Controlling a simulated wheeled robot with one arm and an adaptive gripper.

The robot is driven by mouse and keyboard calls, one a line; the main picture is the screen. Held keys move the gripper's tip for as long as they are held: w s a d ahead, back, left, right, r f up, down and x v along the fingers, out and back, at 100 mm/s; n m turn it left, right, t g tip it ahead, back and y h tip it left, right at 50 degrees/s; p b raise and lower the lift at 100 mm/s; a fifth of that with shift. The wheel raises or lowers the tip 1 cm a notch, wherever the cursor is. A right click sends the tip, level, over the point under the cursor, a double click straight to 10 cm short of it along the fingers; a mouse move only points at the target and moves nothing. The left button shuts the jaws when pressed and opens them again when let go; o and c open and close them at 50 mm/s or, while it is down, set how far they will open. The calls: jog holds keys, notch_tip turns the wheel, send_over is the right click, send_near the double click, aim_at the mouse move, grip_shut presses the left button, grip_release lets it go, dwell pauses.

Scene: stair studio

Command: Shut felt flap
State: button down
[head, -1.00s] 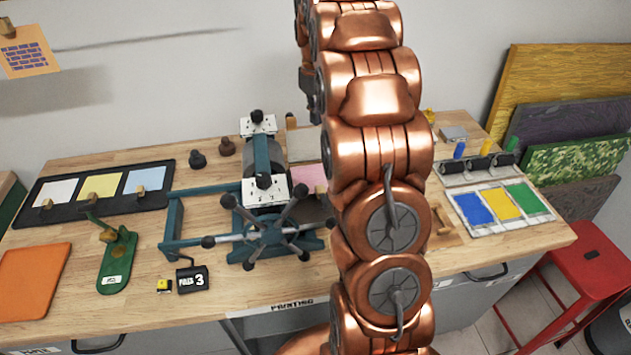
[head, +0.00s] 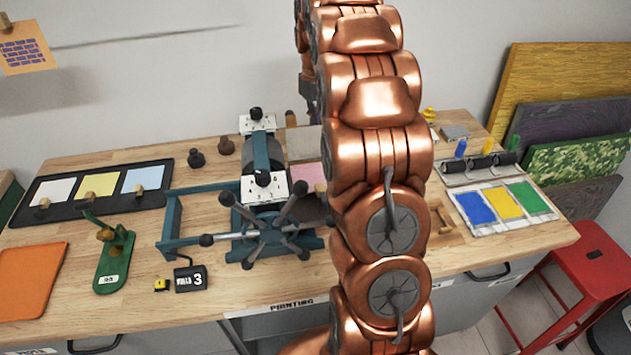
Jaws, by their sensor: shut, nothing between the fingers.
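The printing press (head: 262,160) stands mid-bench, with a teal frame, a dark roller and a spoked handwheel (head: 268,225) in front. A pale grey-beige panel (head: 302,143), which looks like the felt flap, shows behind the press bed to the right of the roller. It seems raised, but its right part is hidden by my arm. A pink sheet (head: 308,177) lies on the bed in front of it. My gripper (head: 308,92) is partly visible at the left edge of my arm, above and behind the panel. It is shut and empty, apart from the panel.
A counter reading 3 (head: 190,279) and a green stapler-like tool (head: 114,260) stand front left. A dark tray (head: 68,203) holds coloured sheets. An ink tray (head: 503,207) lies right, with a red stool (head: 588,262) beyond the bench.

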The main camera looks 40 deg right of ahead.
jog(key=shift+f, duration=0.4)
jog(key=shift+s, duration=0.1)
